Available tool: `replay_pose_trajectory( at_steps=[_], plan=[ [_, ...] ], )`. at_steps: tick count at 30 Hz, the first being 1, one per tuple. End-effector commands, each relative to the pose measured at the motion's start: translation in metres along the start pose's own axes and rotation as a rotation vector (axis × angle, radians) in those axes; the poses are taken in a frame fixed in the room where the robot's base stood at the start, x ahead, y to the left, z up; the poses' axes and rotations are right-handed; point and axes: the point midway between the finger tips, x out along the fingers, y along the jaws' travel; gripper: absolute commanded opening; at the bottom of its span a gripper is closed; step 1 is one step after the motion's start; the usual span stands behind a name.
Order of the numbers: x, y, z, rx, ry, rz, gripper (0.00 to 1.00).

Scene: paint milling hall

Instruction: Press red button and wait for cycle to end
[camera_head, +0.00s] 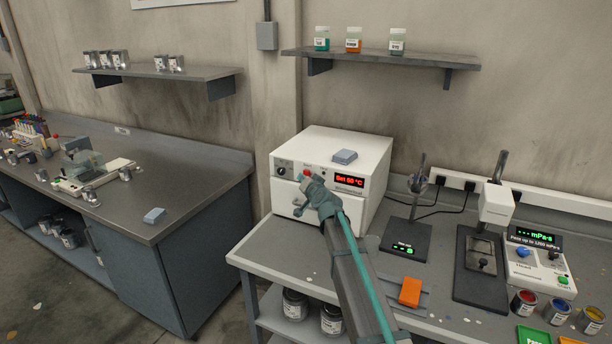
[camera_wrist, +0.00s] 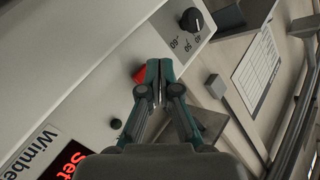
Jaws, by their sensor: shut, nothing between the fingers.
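The white oven-like box (camera_head: 327,148) stands on the bench, with a red lit display (camera_head: 350,181) reading "Set 60 °C" on its front. The button also shows in the head view (camera_head: 306,172), just above my gripper. My gripper (camera_wrist: 160,67) is shut and empty, its fingertips close beside the red button. I cannot tell whether they touch the panel. My gripper and arm hide part of the box front in the head view.
An orange block (camera_head: 411,292) lies on the bench near my arm. A black scale (camera_head: 405,242), a stand instrument (camera_head: 482,268) and a control unit (camera_head: 541,270) stand to the right, with open paint cans in front.

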Motion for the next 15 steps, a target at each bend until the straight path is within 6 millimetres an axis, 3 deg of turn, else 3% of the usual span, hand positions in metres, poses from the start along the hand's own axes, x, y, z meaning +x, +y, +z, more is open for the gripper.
replay_pose_trajectory(
  at_steps=[15],
  plan=[
    [0.0055,0.0043,-0.004,0.0,0.0,0.0,0.0]
  ],
)
